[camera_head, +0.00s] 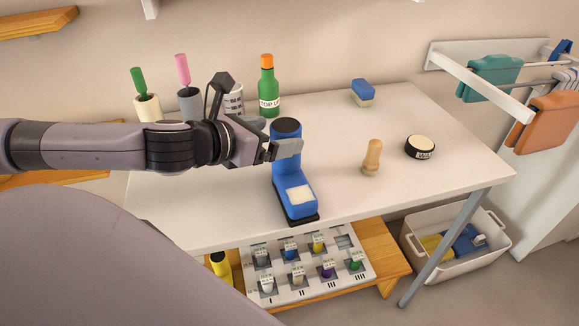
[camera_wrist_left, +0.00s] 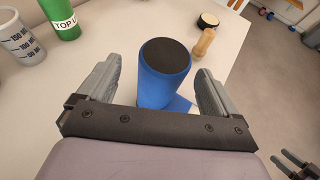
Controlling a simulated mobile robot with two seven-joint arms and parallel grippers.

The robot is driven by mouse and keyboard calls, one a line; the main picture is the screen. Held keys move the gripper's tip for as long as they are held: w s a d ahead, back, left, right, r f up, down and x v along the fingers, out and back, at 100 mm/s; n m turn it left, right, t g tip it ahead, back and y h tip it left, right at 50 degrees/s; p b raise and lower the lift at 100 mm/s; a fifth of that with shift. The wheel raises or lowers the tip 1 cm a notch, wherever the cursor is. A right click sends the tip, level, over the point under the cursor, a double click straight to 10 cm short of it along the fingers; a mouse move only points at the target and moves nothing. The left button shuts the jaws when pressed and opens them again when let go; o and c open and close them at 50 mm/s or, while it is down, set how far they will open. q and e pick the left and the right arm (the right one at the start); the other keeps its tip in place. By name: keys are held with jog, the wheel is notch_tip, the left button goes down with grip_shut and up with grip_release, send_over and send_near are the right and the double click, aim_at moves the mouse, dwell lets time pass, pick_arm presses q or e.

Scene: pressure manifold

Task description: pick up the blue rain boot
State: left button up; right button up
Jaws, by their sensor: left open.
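The blue rain boot (camera_head: 284,165) stands upright on the white table, its toe toward the front edge, with a pale patch on the toe and a dark sole. My left gripper (camera_head: 285,149) reaches in from the left at the upper shaft of the boot. In the left wrist view, the boot's shaft with its dark top (camera_wrist_left: 166,62) stands between the two open fingers of the left gripper (camera_wrist_left: 160,88), with a gap showing on each side. The boot's toe is mostly hidden there. My right gripper is not in the head view; a dark gripper shows at the lower right corner of the wrist view (camera_wrist_left: 297,163).
A green bottle (camera_head: 268,92), cups and brushes stand behind my left arm. A wooden peg (camera_head: 372,158), a round tin (camera_head: 420,147) and a blue sponge (camera_head: 362,92) are to the right. A shelf with a labelled tray (camera_head: 330,282) lies below the table (camera_head: 450,160).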

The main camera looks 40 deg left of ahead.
pick_arm(q)
jog(key=shift+p+x, duration=0.4)
jog(key=shift+x, duration=2.3)
jog(key=shift+d+f, duration=0.1)
jog(key=shift+d, duration=0.05)
jog(key=c, duration=1.7)
jog(key=shift+o, duration=0.2)
